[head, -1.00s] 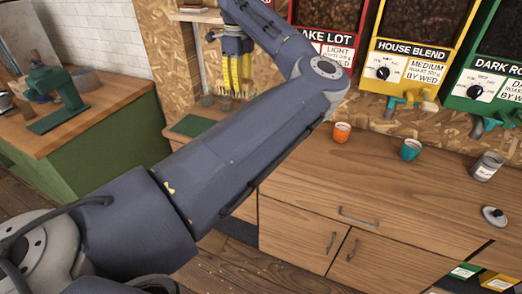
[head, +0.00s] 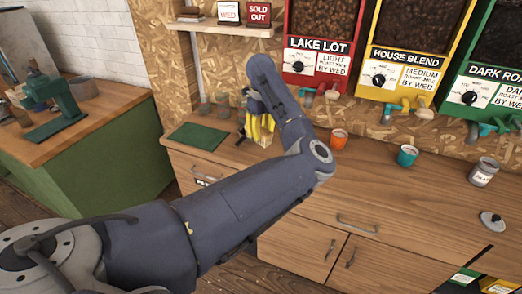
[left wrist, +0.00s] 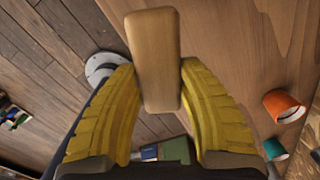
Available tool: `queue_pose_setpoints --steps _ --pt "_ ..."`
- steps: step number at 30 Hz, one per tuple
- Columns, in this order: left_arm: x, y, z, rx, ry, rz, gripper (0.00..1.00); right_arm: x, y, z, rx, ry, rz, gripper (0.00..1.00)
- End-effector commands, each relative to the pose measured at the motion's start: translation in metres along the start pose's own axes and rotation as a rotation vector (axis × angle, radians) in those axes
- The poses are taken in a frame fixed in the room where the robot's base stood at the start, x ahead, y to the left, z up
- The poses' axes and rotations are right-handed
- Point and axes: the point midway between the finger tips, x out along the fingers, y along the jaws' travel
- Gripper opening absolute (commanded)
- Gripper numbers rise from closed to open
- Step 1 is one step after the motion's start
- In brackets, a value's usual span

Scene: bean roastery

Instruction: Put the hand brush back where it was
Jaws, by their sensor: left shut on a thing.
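The hand brush (left wrist: 155,60) shows in the left wrist view as a pale wooden bar with rounded ends. It lies between the two ribbed yellow fingers of my left gripper (left wrist: 158,95), which is shut on it. Its bristles do not show. In the head view my left gripper (head: 257,130) is low over the back of the wooden counter, right of the green mat (head: 198,136). The arm partly hides the gripper there, and I cannot tell whether the brush touches the counter. My right gripper is not in view.
An orange cup (head: 338,139), a teal cup (head: 406,156), a labelled jar (head: 484,172) and a round lid (head: 492,221) stand along the counter to the right. Grey canisters (head: 222,101) stand behind the mat. Bean dispensers (head: 318,60) hang above. The front of the counter is clear.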

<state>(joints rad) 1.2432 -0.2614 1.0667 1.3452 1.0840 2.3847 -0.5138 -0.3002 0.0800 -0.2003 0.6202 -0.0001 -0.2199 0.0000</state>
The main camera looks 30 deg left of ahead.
Motion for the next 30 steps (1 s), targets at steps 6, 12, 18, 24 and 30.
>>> queue_pose_setpoints --steps 6,12,18,24,30 --pt "0.032 0.001 0.0 -0.001 0.0 0.002 0.11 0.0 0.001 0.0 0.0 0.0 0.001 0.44" --pt "0.041 0.0 0.0 -0.001 -0.001 0.0 0.11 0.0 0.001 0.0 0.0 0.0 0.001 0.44" --pt "0.062 0.0 -0.001 0.0 0.0 0.002 0.11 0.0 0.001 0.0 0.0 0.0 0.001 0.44" --pt "0.081 0.0 -0.001 0.0 0.0 0.0 0.11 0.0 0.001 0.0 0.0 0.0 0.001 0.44" --pt "0.083 -0.001 -0.001 -0.001 -0.001 -0.001 0.11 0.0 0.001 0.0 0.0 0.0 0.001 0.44"
